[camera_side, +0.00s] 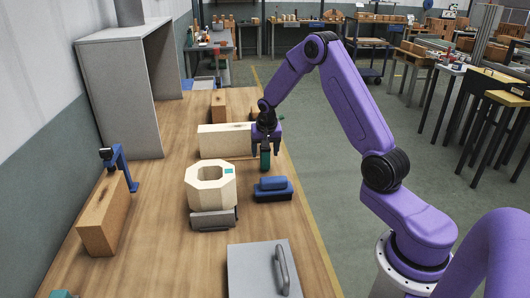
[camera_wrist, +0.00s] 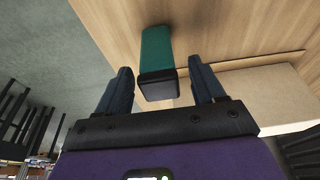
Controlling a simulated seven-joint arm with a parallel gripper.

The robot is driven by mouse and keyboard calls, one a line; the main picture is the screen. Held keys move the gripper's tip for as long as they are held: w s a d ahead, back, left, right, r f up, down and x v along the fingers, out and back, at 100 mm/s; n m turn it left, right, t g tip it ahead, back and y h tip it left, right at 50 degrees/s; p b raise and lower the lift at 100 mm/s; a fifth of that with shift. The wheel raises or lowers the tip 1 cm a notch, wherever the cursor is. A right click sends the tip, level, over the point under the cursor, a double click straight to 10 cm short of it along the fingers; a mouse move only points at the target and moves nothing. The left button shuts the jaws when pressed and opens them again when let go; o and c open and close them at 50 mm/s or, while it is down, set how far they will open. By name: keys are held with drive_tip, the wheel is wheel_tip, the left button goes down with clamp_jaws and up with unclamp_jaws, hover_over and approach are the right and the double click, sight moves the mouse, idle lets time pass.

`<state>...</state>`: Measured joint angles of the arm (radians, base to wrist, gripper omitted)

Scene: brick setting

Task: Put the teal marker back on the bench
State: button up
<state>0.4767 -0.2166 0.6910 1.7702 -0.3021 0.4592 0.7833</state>
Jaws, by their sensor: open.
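The teal marker (camera_wrist: 156,50) stands on the wooden bench (camera_side: 162,190); in the wrist view its dark end faces the camera. In the side view the marker (camera_side: 265,160) shows below my gripper (camera_side: 266,150). My gripper (camera_wrist: 163,88) is open, with one finger on each side of the marker. In the wrist view there are gaps between the fingers and the marker. In the side view I cannot tell whether its lower end touches the bench.
A cream block (camera_side: 224,141) lies just left of my gripper. A cream octagonal holder (camera_side: 211,190), a grey roller (camera_side: 213,219) and a blue brush-like block (camera_side: 272,189) stand nearer. A wooden block (camera_side: 104,225) stands left.

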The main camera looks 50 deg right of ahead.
drive_tip(key=v, duration=1.1)
drive_tip(key=s+a+r+n+y, duration=0.1)
drive_tip(key=s+a+n, duration=0.5)
drive_tip(key=a, duration=0.4)
drive_tip(key=s+a+r+n+y, duration=0.1)
drive_tip(key=s+a+r+n, duration=0.1)
drive_tip(key=s+a+n, duration=0.55)
drive_tip(key=s+a+n+g, duration=0.1)
drive_tip(key=s+a+n, duration=0.2)
drive_tip(key=s, duration=0.8)
drive_tip(key=s+a+n+g, duration=0.1)
drive_tip(key=s+n, duration=0.4)
drive_tip(key=s, duration=0.6)
drive_tip(key=shift+a+f+y, duration=0.3)
drive_tip(key=shift+a+f, duration=0.15)
drive_tip(key=shift+a, duration=0.4)
drive_tip(key=shift+w, duration=0.1)
